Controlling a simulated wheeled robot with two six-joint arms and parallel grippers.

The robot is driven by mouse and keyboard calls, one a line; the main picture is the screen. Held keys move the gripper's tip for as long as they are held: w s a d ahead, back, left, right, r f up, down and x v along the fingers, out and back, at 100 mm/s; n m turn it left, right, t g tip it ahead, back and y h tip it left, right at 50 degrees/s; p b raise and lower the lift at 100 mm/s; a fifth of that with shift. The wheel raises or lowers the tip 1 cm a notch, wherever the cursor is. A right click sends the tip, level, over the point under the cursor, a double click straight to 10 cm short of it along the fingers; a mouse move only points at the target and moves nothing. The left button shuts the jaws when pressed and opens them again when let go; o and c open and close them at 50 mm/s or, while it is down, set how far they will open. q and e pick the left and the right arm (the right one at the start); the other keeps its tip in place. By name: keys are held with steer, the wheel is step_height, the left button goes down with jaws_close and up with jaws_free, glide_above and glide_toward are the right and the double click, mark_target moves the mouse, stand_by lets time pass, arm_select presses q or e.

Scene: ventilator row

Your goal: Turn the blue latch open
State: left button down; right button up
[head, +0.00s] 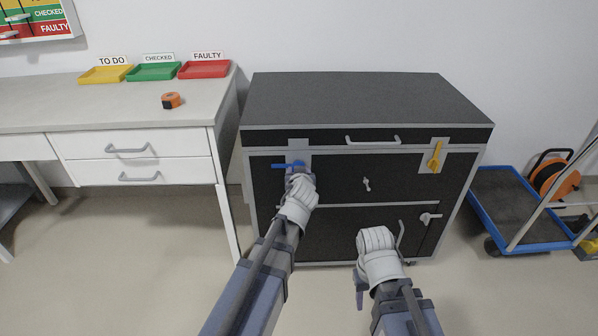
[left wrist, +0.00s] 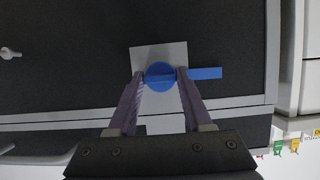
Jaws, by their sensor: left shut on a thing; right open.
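The blue latch (head: 280,165) sits on a pale plate (head: 298,146) at the upper left of the black case's front. Its handle lies level, pointing left in the head view. In the left wrist view, the latch's round hub (left wrist: 160,76) is between my fingertips, and the handle (left wrist: 207,73) sticks out to the right. My left gripper (head: 297,172) is shut on the blue latch at its hub and partly hides it in the head view. My right gripper (head: 360,288) is low in front of the case, touching nothing that I can see; its fingers are partly hidden.
The black case (head: 345,100) also carries a yellow latch (head: 435,157), standing nearly upright, and a grey lid handle (head: 372,140). A desk (head: 110,110) with trays stands at the left. A blue-edged cart (head: 520,205) stands at the right. The floor between is clear.

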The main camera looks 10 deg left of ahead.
arm_select(q)
steer(key=shift+s, duration=0.1)
stand_by(0.3)
steer(key=shift+c, duration=1.6)
jaws_free()
steer(key=p+v, duration=0.3)
steer(key=v, duration=0.4)
steer(key=shift+s+r, duration=0.15)
steer(key=shift+s, duration=0.2)
steer(key=shift+d, duration=0.1)
